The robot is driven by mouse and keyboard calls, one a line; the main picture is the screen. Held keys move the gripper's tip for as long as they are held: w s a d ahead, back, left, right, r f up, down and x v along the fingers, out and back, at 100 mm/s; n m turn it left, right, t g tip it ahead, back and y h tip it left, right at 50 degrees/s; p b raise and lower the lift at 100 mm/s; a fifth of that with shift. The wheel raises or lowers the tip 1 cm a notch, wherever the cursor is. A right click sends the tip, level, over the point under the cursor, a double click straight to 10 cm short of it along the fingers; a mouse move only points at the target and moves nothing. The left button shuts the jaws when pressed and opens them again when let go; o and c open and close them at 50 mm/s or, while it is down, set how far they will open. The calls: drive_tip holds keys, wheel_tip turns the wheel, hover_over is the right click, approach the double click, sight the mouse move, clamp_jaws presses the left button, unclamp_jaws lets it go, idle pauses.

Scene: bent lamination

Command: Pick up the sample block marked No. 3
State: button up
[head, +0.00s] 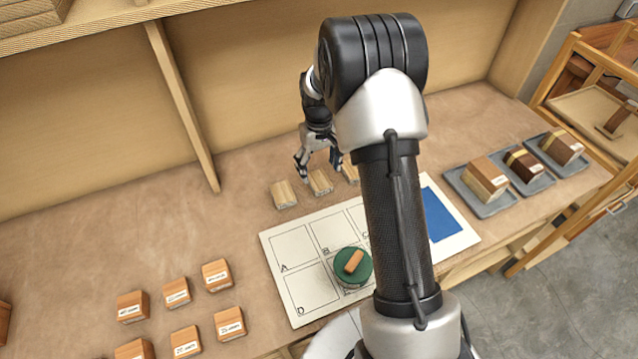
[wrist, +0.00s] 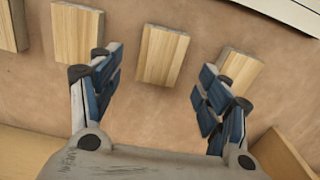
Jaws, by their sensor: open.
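Several pale wood blocks stand in a row behind the lettered board. In the head view I see the left block (head: 284,194), a middle block (head: 320,183) and a right block (head: 350,173) partly behind my arm. My gripper (head: 320,168) is open over the middle block. In the wrist view my open gripper (wrist: 160,75) has the middle block (wrist: 163,55) between and slightly beyond its fingertips, with nothing held. Other blocks lie on each side, one (wrist: 78,32) by the left finger and one (wrist: 240,70) by the right. I cannot read a No. 3 on any block.
The lettered board (head: 290,243) carries a green disc (head: 340,265) with an orange piece on it and a blue patch (head: 440,215). Labelled brown blocks (head: 176,292) stand at lower left. Grey trays (head: 490,208) hold blocks at right. A wooden divider (head: 182,105) rises behind.

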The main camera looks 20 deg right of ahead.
sight(319, 180)
wheel_tip(319, 180, down, 4)
drive_tip(key=shift+f+b, duration=0.15)
drive_tip(key=shift+b, duration=0.45)
drive_tip(key=c, duration=1.2)
drive_tip(key=shift+o, duration=0.2)
